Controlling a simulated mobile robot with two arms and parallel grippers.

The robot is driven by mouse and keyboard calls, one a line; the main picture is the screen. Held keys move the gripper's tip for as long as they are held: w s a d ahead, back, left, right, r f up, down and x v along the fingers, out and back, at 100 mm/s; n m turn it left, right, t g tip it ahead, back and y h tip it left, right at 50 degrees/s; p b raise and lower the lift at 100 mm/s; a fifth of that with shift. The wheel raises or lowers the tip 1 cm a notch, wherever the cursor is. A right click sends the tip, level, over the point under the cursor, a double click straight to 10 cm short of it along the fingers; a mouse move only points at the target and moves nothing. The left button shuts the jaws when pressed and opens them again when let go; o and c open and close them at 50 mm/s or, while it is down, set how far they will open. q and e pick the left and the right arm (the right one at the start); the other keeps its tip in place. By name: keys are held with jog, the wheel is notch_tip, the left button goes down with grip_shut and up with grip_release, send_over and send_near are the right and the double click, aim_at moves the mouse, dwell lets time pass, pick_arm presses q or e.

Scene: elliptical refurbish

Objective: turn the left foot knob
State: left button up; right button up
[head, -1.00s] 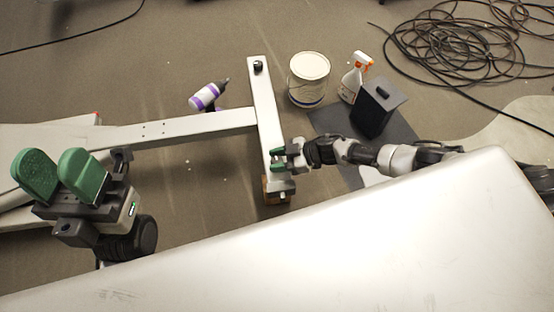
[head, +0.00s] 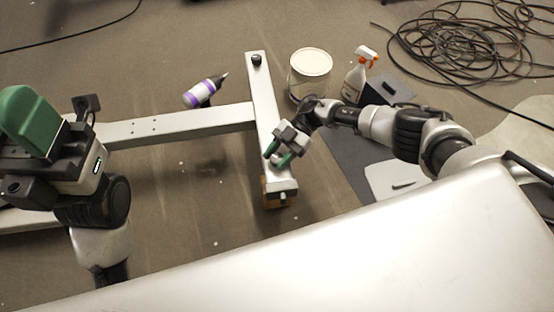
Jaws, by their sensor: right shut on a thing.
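The white T-shaped foot frame (head: 180,127) lies low over the floor, its crossbar (head: 263,95) running from far to near. A black foot knob (head: 256,60) stands on the crossbar's far end. My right gripper (head: 275,158) is at the crossbar's near end, tilted, its green fingers pointing down-left. It is shut on the near foot knob, which the fingers hide almost wholly. My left gripper (head: 30,122) is at the left edge, raised and away from the knobs. Only one green finger shows clearly, so its opening cannot be judged.
A wooden block (head: 272,196) supports the crossbar's near end. Black cable (head: 460,45) lies coiled at the upper right. A large pale surface (head: 330,255) fills the front.

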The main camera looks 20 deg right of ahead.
jog(key=shift+a+n+g+b, duration=0.1)
jog(key=shift+n+g+b, duration=0.2)
jog(key=shift+n+g, duration=0.15)
jog(key=o, duration=0.9)
jog(key=shift+h, duration=0.3)
jog(key=v, duration=1)
jog(key=shift+w+d+r, duration=0.1)
jog(key=shift+w+d, duration=0.1)
jog(key=shift+d, duration=0.15)
